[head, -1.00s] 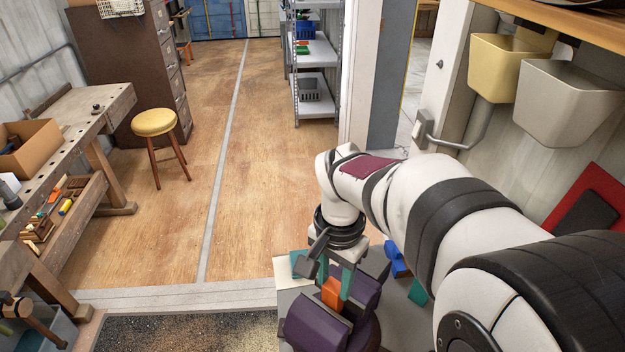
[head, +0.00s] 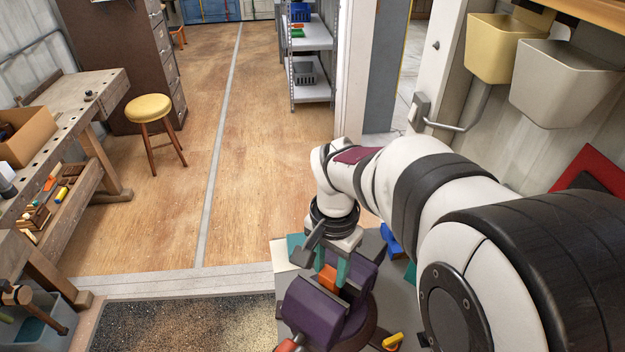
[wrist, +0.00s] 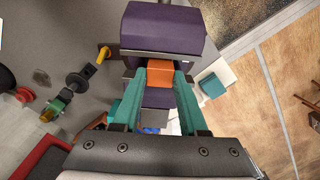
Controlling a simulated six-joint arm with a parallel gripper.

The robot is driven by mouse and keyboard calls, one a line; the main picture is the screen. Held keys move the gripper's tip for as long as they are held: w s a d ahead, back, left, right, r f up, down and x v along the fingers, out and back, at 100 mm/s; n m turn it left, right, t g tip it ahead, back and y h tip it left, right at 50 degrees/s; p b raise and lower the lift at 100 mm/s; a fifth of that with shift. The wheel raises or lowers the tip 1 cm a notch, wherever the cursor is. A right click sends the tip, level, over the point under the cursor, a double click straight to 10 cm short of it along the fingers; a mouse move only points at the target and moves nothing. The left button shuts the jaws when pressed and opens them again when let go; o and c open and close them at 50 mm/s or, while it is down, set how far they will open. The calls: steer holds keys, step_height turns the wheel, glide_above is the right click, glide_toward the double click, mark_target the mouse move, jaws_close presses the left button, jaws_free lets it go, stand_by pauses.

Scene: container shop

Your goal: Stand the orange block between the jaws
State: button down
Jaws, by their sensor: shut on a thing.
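The purple vise (head: 312,308) stands on the grey bench top, with its two jaws apart. It also shows in the wrist view (wrist: 170,28), with one jaw above the block and one partly hidden below it. The orange block (head: 328,278) is upright in the gap between the jaws. In the wrist view the block (wrist: 174,75) shows its top between the teal fingers. My gripper (head: 331,270) is over the vise, shut on the block from two sides. The block's lower end is hidden, so I cannot tell whether it touches the vise floor.
A teal block (wrist: 211,86) lies beside the vise on a pale surface. Blue (head: 391,243) and yellow (head: 393,340) things lie on the bench near the vise. A wooden workbench (head: 70,105) and a yellow stool (head: 148,108) stand at the left, apart from the arm.

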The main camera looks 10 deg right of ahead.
steer(key=shift+f, duration=0.25)
steer(key=shift+c, duration=1.8)
jaws_free()
steer(key=shift+r, duration=3)
